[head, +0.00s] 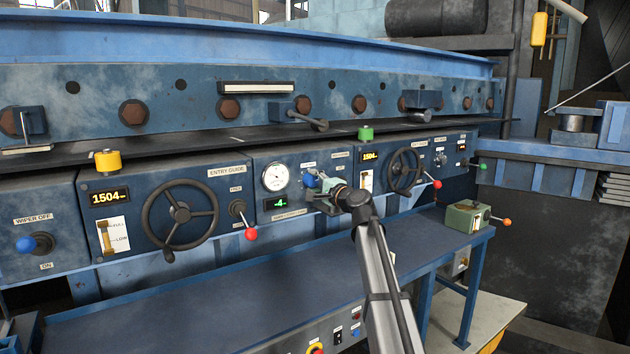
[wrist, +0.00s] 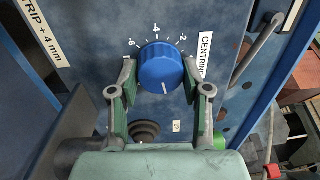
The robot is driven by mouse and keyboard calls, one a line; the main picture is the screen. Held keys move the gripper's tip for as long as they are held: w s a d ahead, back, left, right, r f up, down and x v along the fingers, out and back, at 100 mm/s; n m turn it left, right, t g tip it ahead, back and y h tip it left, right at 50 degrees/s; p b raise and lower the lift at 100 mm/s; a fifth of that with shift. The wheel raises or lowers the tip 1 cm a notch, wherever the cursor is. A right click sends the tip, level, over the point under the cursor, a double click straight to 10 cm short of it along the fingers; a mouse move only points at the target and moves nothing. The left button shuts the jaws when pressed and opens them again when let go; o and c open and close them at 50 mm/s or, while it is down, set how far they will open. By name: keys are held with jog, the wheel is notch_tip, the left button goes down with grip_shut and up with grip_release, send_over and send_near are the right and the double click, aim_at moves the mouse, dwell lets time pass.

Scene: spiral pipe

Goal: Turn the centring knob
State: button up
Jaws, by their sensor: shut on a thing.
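The blue centring knob (wrist: 162,64) sits on a blue panel in the upper middle of the wrist view, next to a partly hidden label reading "CENTRIN". Its white pointer line faces down toward my gripper, and a numbered scale curves around its far side. My gripper (wrist: 160,76) has one finger on each side of the knob and is shut on it. In the head view, my gripper (head: 322,186) is at the middle panel, and a bit of the knob (head: 309,180) shows at its left. My gripper hides part of the panel there.
A round gauge (head: 275,177) and a green-lit display (head: 277,204) are left of my gripper. A large handwheel (head: 180,214) and a red-ball lever (head: 250,232) are further left. A smaller handwheel (head: 405,170) is to the right. The blue shelf (head: 200,300) below is mostly clear.

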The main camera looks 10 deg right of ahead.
jog(key=shift+r+m+p, duration=0.1)
jog(key=shift+m+p, duration=0.2)
jog(key=shift+m, duration=0.6)
jog(key=o, duration=1.2)
jog(key=shift+w, duration=0.1)
jog(key=v, duration=1.2)
jog(key=shift+a, duration=0.1)
